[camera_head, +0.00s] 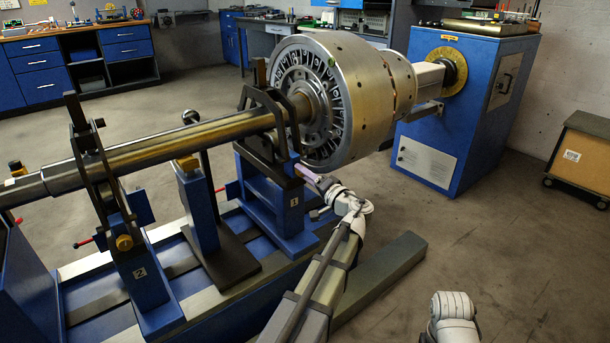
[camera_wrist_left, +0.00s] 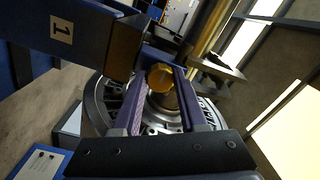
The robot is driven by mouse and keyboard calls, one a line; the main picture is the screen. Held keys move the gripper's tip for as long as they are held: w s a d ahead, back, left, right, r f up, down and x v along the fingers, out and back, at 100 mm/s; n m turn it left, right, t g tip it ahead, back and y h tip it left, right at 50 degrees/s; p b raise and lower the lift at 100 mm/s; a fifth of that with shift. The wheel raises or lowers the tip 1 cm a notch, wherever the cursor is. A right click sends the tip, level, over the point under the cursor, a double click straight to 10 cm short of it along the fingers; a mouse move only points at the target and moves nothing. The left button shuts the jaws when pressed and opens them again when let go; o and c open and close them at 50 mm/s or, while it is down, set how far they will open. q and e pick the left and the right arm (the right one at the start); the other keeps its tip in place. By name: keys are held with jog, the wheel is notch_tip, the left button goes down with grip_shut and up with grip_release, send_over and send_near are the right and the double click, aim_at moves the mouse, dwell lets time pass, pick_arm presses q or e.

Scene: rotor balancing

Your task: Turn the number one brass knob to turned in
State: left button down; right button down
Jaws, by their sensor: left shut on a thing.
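The number one brass knob (camera_wrist_left: 160,78) shows in the left wrist view as a faceted golden head between my two finger pads. My left gripper (camera_wrist_left: 161,88) is shut on it, one finger on each side. In the head view my left gripper (camera_head: 314,180) reaches from below to the right side of the blue pedestal marked 1 (camera_head: 267,192), and the knob is mostly hidden there. The label 1 (camera_wrist_left: 61,29) also shows upper left in the left wrist view. How far the knob is turned cannot be told. My right gripper is not in view.
A long shaft (camera_head: 175,147) with a large metal rotor (camera_head: 335,95) rests on the stands. Pedestal 2 (camera_head: 145,280) has its own brass knob (camera_head: 124,243). A blue drive cabinet (camera_head: 465,105) stands behind. The floor at the right is mostly free.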

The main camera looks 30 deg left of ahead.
pick_arm(q)
jog(key=shift+c, duration=2.2)
grip_release()
jog(key=v, duration=0.8)
